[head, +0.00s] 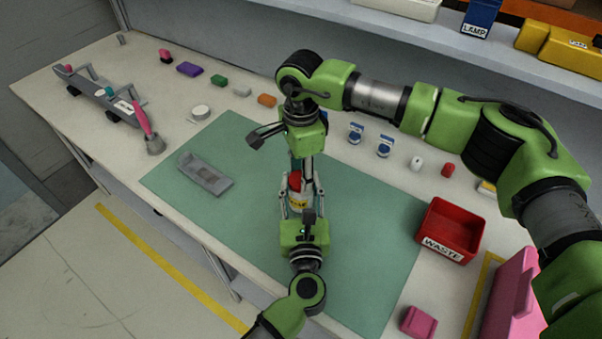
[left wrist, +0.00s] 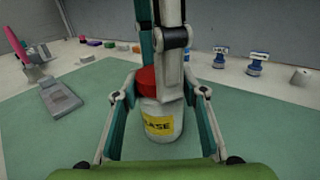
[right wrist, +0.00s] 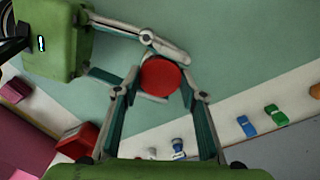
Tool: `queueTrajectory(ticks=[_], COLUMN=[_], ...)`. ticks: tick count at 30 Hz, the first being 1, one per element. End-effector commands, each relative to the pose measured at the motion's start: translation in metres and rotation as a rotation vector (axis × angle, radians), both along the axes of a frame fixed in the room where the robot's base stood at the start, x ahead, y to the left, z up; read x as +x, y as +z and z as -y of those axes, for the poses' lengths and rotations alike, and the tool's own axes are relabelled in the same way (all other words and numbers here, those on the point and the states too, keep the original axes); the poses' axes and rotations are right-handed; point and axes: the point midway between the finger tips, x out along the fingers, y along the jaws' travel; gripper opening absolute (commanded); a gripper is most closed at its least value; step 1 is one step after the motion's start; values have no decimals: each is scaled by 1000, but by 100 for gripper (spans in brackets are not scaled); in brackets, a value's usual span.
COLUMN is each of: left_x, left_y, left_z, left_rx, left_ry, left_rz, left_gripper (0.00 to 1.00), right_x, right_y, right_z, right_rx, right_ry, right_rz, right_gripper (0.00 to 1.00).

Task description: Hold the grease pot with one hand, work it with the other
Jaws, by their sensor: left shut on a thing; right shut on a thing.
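The grease pot (head: 298,204) is white with a yellow label and a red lid (head: 295,181), and stands upright over the green mat (head: 375,220). My left gripper (head: 299,196) comes from the front and is shut around the pot body (left wrist: 165,130). My right gripper (head: 302,176) comes down from above and is shut on the red lid, which lies between its fingers in the right wrist view (right wrist: 160,77). The lid sits on the pot in the left wrist view (left wrist: 147,82). The pot's base is partly hidden in the head view.
A grey tray (head: 206,176) lies at the mat's left. A red waste bin (head: 446,231) stands at the right, near a pink case (head: 508,295) and pink block (head: 418,322).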

Motion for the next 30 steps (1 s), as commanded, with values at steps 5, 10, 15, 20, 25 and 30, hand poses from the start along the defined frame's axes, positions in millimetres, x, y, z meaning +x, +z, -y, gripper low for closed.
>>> queueTrajectory(ticks=[5,10,15,20,25,30], left_x=[0,0,0,0,0,0], left_y=[-1,-1,-1,-1,-1,-1], left_z=[0,0,0,0,0,0], left_rx=[0,0,0,0,0,0], left_ry=[-1,-1,-1,-1,-1,0], left_rz=[-1,-1,-1,-1,-1,-1], left_gripper=[0,0,0,0,0,0], right_x=[0,0,0,0,1,1], right_y=[0,0,0,2,18,40], right_z=[0,0,0,0,0,0], right_rx=[0,0,0,0,2,1], right_ry=[-1,-2,-3,-3,-3,-4], right_rz=[1,1,1,1,2,2], right_gripper=[12,55,55,55,55,55])
